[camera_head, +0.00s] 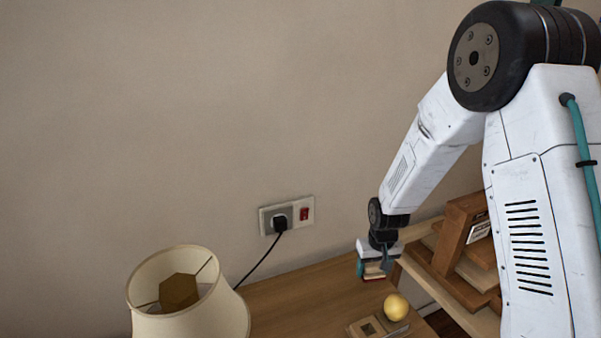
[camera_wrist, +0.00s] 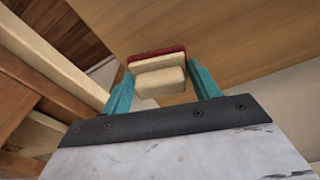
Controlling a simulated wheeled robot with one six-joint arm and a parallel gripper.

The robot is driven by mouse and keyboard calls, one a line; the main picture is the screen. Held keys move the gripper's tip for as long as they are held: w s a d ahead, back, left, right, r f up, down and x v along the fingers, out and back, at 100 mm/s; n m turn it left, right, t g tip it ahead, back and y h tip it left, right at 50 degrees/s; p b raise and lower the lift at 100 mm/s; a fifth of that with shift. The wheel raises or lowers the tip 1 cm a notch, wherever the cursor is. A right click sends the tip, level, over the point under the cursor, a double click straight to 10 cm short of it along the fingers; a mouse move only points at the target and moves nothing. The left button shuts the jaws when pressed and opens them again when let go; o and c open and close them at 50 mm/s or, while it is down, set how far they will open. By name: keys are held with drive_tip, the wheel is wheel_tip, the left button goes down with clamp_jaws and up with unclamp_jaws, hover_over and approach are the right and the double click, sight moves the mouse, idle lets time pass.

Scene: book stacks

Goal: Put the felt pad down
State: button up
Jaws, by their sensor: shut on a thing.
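My gripper (camera_wrist: 160,70) is shut on the felt pad (camera_wrist: 160,82), a cream block with a dark red layer on its far side, between the two teal fingers. In the head view, my gripper (camera_head: 372,268) and the small cream and red pad (camera_head: 374,271) show at the wooden table's (camera_head: 290,295) right side, beyond the yellow ball. I cannot tell whether the pad touches the tabletop.
A yellow ball (camera_head: 396,307) sits by a small wooden block with a dark square (camera_head: 367,328). A cream lampshade (camera_head: 190,305) stands at the left. A wooden rack (camera_head: 455,245) stands at the right. A plug and cord (camera_head: 280,224) hang from the wall socket. The table's middle is clear.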

drive_tip(key=w+a+r+n, duration=0.3)
drive_tip(key=w+r, duration=0.1)
drive_tip(key=w, duration=0.1)
drive_tip(key=f, duration=0.8)
drive_tip(key=shift+s+d+f, duration=0.15)
drive_tip(key=shift+d+f, duration=0.05)
drive_tip(key=shift+f, duration=0.1)
drive_tip(key=o, duration=0.9)
